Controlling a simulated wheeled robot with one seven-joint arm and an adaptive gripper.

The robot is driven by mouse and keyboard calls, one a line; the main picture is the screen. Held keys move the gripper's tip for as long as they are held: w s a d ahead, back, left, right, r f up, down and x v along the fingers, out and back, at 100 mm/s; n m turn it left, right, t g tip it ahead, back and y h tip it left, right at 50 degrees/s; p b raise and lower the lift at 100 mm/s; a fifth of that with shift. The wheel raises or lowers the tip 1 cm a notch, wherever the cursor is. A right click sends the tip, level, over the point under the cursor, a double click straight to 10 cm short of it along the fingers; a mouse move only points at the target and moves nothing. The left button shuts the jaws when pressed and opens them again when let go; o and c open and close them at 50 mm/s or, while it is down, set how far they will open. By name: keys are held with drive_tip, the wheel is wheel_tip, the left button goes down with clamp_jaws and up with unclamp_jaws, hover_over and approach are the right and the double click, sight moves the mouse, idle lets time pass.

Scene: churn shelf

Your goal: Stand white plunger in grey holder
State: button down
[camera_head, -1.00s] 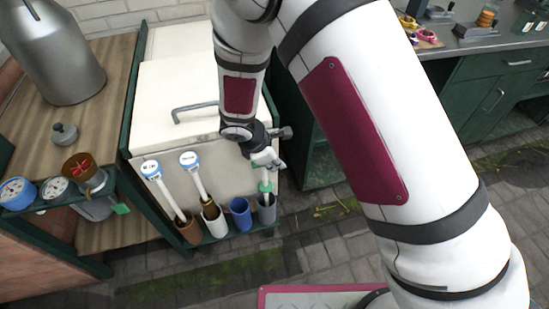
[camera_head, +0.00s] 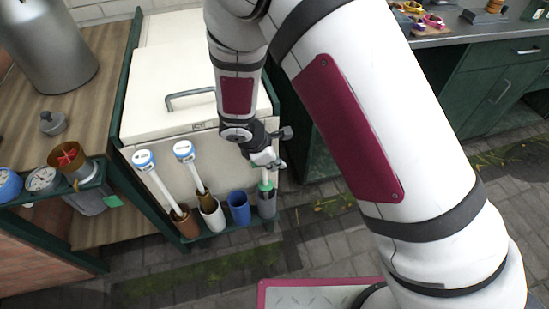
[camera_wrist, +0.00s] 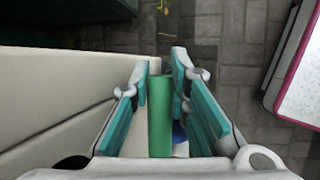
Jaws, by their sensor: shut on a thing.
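My gripper (camera_head: 266,163) is shut on a slim upright plunger, seen as a green grip (camera_wrist: 160,115) between the teal finger pads in the wrist view. In the head view a short pale and green piece of the plunger (camera_head: 265,184) shows below my fingers, at the mouth of the grey holder (camera_head: 267,205). Its lower end is hidden, so I cannot tell how deep it sits. The grey holder is the rightmost in a row on the front of a cream cabinet.
Left of it stand a blue holder (camera_head: 238,209), a white holder (camera_head: 213,220) and a brown holder (camera_head: 187,226). White-shafted tools with blue tops stand in the white and brown ones. A dark green cabinet (camera_head: 500,85) stands to the right. Paved floor lies in front.

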drive_tip(key=shift+f+b, duration=0.6)
idle(0.9)
drive_tip(key=c, duration=0.9)
unclamp_jaws()
drive_tip(key=shift+w+a+r, duration=0.15)
drive_tip(key=shift+c, duration=0.5)
drive_tip(key=shift+o, duration=0.6)
drive_tip(key=shift+p+v, duration=0.8)
drive_tip(key=shift+v, duration=0.3)
drive_tip(key=p+v, duration=0.4)
drive_tip(key=v, duration=0.2)
drive_tip(key=shift+s+r, duration=0.25)
drive_tip(key=shift+s, duration=0.05)
